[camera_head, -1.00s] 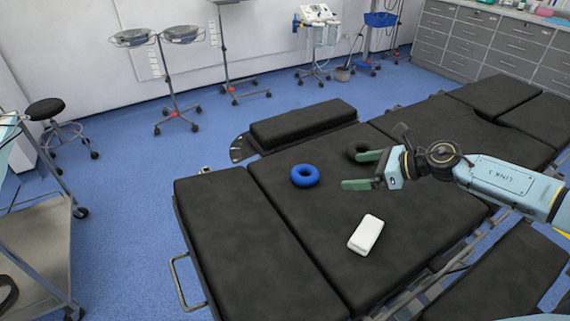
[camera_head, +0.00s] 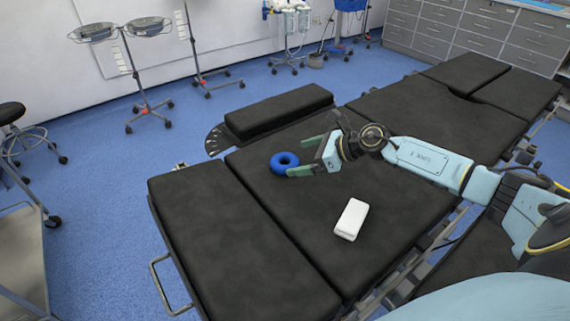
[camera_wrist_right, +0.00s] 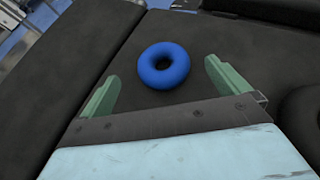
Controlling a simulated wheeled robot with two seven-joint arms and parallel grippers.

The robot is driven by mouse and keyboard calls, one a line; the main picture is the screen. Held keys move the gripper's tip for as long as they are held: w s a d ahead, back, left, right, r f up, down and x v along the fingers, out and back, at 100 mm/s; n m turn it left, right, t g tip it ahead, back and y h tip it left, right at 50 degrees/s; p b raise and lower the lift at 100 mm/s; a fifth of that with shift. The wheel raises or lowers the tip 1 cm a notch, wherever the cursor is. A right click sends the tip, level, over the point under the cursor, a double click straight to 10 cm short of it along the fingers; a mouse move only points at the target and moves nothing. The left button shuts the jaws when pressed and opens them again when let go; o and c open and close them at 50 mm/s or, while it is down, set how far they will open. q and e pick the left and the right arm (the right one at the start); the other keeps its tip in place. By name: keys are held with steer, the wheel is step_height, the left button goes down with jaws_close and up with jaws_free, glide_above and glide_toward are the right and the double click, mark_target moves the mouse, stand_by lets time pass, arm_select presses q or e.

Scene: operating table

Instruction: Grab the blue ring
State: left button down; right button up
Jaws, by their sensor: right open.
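The blue ring (camera_head: 284,161) lies flat on the black padded operating table (camera_head: 226,217), left of the white box. My right gripper (camera_head: 298,155) is open and empty, its green fingers pointing left towards the ring. In the head view the near finger's tip overlaps the ring's right edge. In the right wrist view the ring (camera_wrist_right: 164,66) shows whole, ahead of and between the two open fingers (camera_wrist_right: 160,82), with a gap on each side. I cannot tell whether a finger touches it. My left gripper is not in view.
A white box (camera_head: 351,219) lies on the table in front of my right gripper. A dark ring (camera_wrist_right: 302,112) shows at the right edge of the wrist view. A raised black arm pad (camera_head: 278,110) borders the table's far side. The table's left part is bare.

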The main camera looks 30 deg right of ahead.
mark_target(280, 160)
steer(key=x, duration=0.4)
steer(key=shift+w+a+f+b, duration=0.1)
steer(key=shift+w+f+b, duration=0.1)
steer(key=shift+w+b, duration=0.15)
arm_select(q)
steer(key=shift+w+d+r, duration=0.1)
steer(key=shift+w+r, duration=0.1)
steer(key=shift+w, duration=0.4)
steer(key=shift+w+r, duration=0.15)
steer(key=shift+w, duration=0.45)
arm_select(e)
steer(key=c, duration=1.4)
steer(key=shift+o, duration=0.2)
steer(key=shift+r, duration=0.1)
